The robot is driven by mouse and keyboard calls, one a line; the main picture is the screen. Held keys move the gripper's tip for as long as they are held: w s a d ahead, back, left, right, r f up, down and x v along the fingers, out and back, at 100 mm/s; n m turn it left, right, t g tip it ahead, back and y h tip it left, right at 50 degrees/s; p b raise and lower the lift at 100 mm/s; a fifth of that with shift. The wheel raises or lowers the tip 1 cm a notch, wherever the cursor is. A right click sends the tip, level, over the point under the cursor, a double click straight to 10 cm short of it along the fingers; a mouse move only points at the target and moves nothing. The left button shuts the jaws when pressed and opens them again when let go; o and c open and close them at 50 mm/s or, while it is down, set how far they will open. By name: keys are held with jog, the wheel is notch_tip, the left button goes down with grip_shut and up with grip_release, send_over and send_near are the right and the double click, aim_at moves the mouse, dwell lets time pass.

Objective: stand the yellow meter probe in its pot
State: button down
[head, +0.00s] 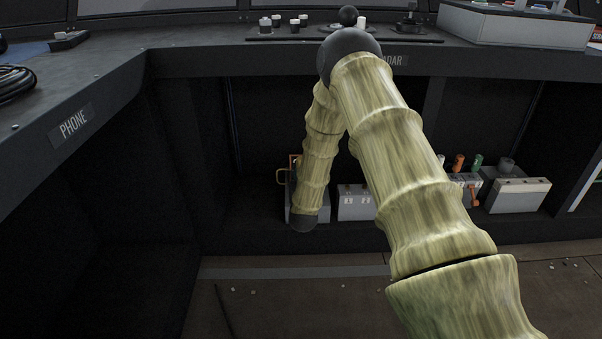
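I cannot make out the yellow meter probe in the head view. A small dark round pot-like piece (507,165) stands on the grey box at the right of the low shelf; I cannot tell whether it is the probe's pot. My arm rises from the lower right, bends at a dark elbow, and runs down to a dark joint in front of the low shelf. My gripper does not show beyond that joint.
A grey box (355,203) and another grey box (517,196) sit on the low shelf. Orange (459,162) and green (477,160) handles stand between them. The console top (190,42) overhangs the shelf. Coiled black cable (14,82) lies at left. Small debris dots the floor.

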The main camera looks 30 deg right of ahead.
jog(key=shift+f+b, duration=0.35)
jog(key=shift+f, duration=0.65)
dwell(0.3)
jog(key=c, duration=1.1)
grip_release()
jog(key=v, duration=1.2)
